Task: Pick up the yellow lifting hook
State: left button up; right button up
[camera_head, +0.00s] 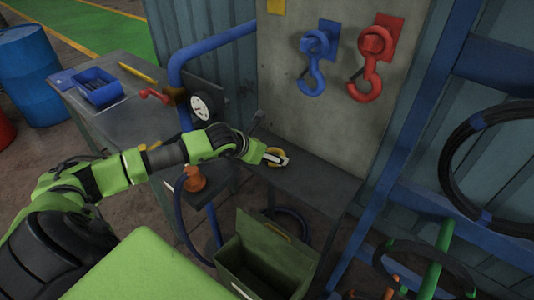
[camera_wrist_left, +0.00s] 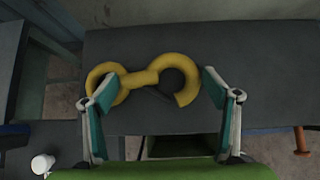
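The yellow lifting hook (camera_wrist_left: 145,78) lies on a dark grey shelf (camera_wrist_left: 250,60), with its ring to the left and its open curve to the right in the left wrist view. My left gripper (camera_wrist_left: 159,90) is open, its two fingers spread wide across the hook. The left finger overlaps part of the ring, and the right finger is beside the curve. I cannot tell whether they touch. In the head view, my left gripper (camera_head: 278,159) is over the shelf and partly hides the hook (camera_head: 271,152). My right gripper is in neither view.
A blue hook (camera_head: 313,60) and a red hook (camera_head: 370,70) hang on the grey panel behind the shelf. An open green box (camera_head: 265,255) stands below in front. A gauge (camera_head: 203,107) and blue pipe (camera_head: 215,45) are to the left.

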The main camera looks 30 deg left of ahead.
pick_arm(q)
jog(key=shift+w+r, duration=0.1)
jog(key=c, duration=0.5)
jog(key=shift+w+r+b, duration=0.1)
jog(key=shift+r+b, duration=0.2)
jog(key=shift+r, duration=0.1)
notch_tip(320, 180, up, 9)
jog(key=b, duration=0.3)
jog(key=shift+r, duration=0.1)
jog(key=shift+n+y, duration=0.3)
jog(key=shift+n, duration=0.1)
jog(key=s+d+r+b, duration=0.1)
jog(key=s+d+r, duration=0.2)
jog(key=d, duration=0.3)
jog(key=s+d+r+b, duration=0.1)
jog(key=s+d+r, duration=0.2)
jog(key=d, duration=0.3)
jog(key=s+d+r+b, duration=0.1)
jog(key=s+d+r, duration=0.2)
jog(key=d, duration=0.3)
jog(key=shift+d+r, duration=0.3)
jog(key=shift+r, duration=0.3)
